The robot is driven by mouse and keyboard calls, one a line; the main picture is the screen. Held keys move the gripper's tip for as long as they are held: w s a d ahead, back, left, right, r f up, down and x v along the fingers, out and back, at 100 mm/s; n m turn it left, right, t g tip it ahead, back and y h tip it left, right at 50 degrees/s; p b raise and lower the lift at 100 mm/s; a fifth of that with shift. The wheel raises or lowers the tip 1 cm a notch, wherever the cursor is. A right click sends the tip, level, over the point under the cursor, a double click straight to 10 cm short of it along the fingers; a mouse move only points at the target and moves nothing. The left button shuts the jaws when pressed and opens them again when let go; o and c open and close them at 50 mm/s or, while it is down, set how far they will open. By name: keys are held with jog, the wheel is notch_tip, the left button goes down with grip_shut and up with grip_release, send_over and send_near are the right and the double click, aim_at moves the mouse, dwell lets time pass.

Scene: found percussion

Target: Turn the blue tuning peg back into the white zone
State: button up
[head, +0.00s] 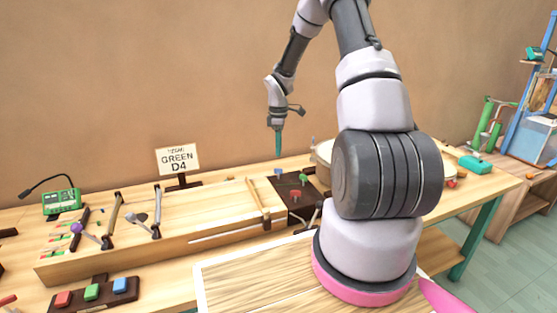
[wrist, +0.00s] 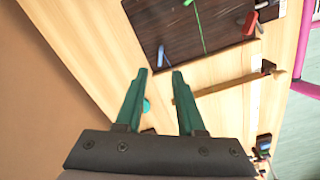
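The blue tuning peg (head: 278,171) stands at the back left corner of a dark brown plate (head: 282,202) at the right end of the long wooden instrument. In the wrist view, a small blue peg (wrist: 160,56) shows on the dark plate, just ahead of the fingertips. My gripper (head: 278,156) points down above the blue peg in the head view. In the wrist view, my gripper (wrist: 160,72) has its two teal fingers apart, with nothing held between them. I cannot make out a white zone around the peg.
A green peg (head: 303,178) and a red peg (head: 295,194) share the plate. A wooden bridge (head: 258,200) lies left of it. A sign (head: 178,159) reads GREEN D4. A green box (head: 62,202) and colored buttons (head: 92,292) are at the left.

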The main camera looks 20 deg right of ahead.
jog(key=shift+r, duration=1.35)
jog(key=s+a+r+m+t, duration=0.1)
jog(key=s+a+r+m, duration=0.3)
jog(key=r, duration=0.7)
jog(key=s+r+m+t, duration=0.25)
jog(key=s+r, duration=0.35)
jog(key=r, duration=0.4)
jog(key=s+a+r+m+t, duration=0.1)
jog(key=s+a+r+m, duration=0.1)
jog(key=s, duration=0.5)
jog(key=s+a+r+m+t+y, duration=0.1)
jog(key=s+a+r+m, duration=0.1)
jog(key=s+r+m, duration=0.3)
jog(key=s+a+r+m+t+y, duration=0.1)
jog(key=s+a+r+m, duration=0.1)
jog(key=s, duration=0.7)
notch_tip(320, 180, up, 2)
jog(key=shift+s+r+m+t, duration=0.25)
jog(key=shift+s+m+t, duration=0.1)
jog(key=shift+m, duration=0.3)
